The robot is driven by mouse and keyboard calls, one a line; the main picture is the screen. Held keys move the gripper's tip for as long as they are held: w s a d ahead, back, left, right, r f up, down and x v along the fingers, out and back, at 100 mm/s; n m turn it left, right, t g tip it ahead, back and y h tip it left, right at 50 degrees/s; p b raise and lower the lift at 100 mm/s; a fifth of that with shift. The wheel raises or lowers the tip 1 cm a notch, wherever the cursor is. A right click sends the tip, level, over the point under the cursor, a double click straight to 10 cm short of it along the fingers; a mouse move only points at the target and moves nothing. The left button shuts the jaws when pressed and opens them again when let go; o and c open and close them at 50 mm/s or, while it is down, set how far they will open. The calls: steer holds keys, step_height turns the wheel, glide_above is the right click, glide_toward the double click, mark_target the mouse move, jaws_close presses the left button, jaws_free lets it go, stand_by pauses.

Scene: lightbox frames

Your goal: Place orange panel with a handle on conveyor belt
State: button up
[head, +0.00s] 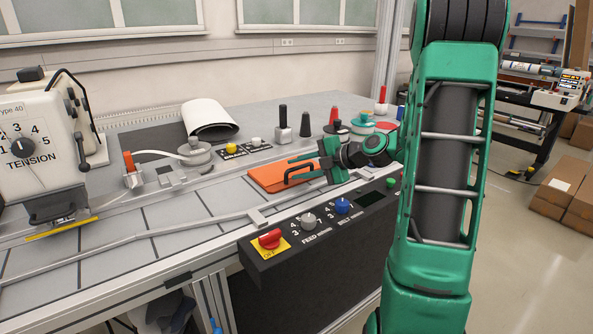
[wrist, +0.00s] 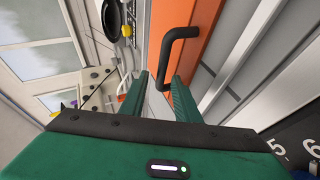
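In the wrist view the orange panel (wrist: 186,14) and bent handle (wrist: 180,36) are just ahead of the fingers. My gripper (head: 294,166) is at the handle from the right. In the wrist view my gripper (wrist: 160,82) is open, with one handle end near the gap between its fingertips; I cannot tell if they touch. The grey segmented conveyor belt (head: 180,212) runs along the table's front left.
A control box with a red switch (head: 269,239) and knobs hangs at the table's front edge. A white tension machine (head: 38,140) stands at left. The belt surface looks clear.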

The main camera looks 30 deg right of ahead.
steer(key=v, duration=1.2)
steer(key=s+a+f+m+g, duration=0.2)
steer(key=a+m, duration=0.1)
steer(key=s+a+f+m+g+h, duration=0.1)
steer(key=a+f+m+g, duration=0.1)
steer(key=shift+s+a+f, duration=0.1)
steer(key=shift+s+a, duration=0.1)
steer(key=shift+a, duration=0.05)
steer(key=s+m+g, duration=0.1)
steer(key=m, duration=0.1)
steer(key=s+a+f+m+h, duration=0.1)
steer(key=s+m, duration=0.1)
steer(key=s+a+f+m+g, duration=0.1)
steer(key=s+m, duration=0.1)
steer(key=shift+s+a+f+g+h, duration=0.2)
steer(key=shift+g+h, duration=0.1)
steer(key=s+a+m+g+h, duration=0.2)
steer(key=s+m+g, duration=0.3)
steer(key=s+m, duration=1.1)
steer(key=shift+s+f+h, duration=0.4)
steer(key=shift+s, duration=0.55)
